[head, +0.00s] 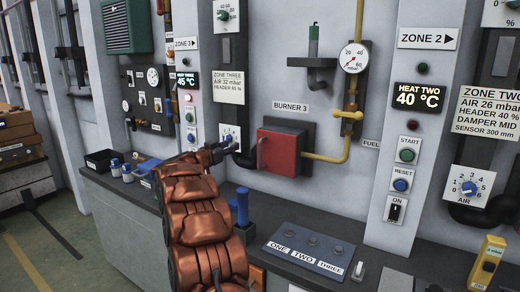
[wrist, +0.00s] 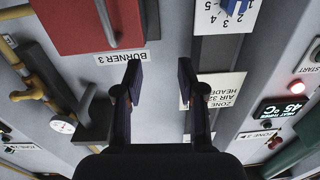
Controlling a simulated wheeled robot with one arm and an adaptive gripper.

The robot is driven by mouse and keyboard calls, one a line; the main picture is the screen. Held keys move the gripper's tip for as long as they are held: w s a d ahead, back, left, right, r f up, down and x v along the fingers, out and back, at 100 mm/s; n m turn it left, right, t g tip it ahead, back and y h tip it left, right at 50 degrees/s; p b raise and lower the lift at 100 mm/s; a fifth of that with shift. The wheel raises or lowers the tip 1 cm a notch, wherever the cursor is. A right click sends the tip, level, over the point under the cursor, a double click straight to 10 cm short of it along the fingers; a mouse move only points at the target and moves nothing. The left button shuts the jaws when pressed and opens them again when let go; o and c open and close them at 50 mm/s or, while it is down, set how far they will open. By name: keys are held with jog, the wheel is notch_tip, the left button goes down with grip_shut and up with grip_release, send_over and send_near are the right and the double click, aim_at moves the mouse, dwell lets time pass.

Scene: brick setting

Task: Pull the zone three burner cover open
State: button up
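The zone three burner cover is a red box (head: 288,150) on a dark backplate under the BURNER 3 label (head: 290,107); it looks closed. A grey bar handle (head: 262,153) stands at its left edge. In the upside-down wrist view the red cover (wrist: 85,22) fills the upper left, with its handle (wrist: 105,22) near its right edge. My gripper (head: 222,149) is left of the cover in the head view. In the wrist view my gripper (wrist: 160,75) has its two fingers wide apart with nothing between them. The handle is beyond the left fingertip, apart from it.
A zone three air dial (head: 230,137) is close behind my gripper. A yellow gas pipe (head: 335,157) with a gauge (head: 353,58) runs right of the cover.

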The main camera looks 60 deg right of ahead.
jog(key=s+d+f+m+g, duration=0.2)
jog(key=s+d+g, duration=0.1)
jog(key=s+g, duration=0.15)
jog(key=p, duration=0.2)
send_over(260, 165)
jog(key=shift+w+d+f+t, duration=0.2)
jog(key=shift+d+f+t, duration=0.05)
jog(key=shift+d+f, duration=0.05)
grip_shut()
dwell(0.5)
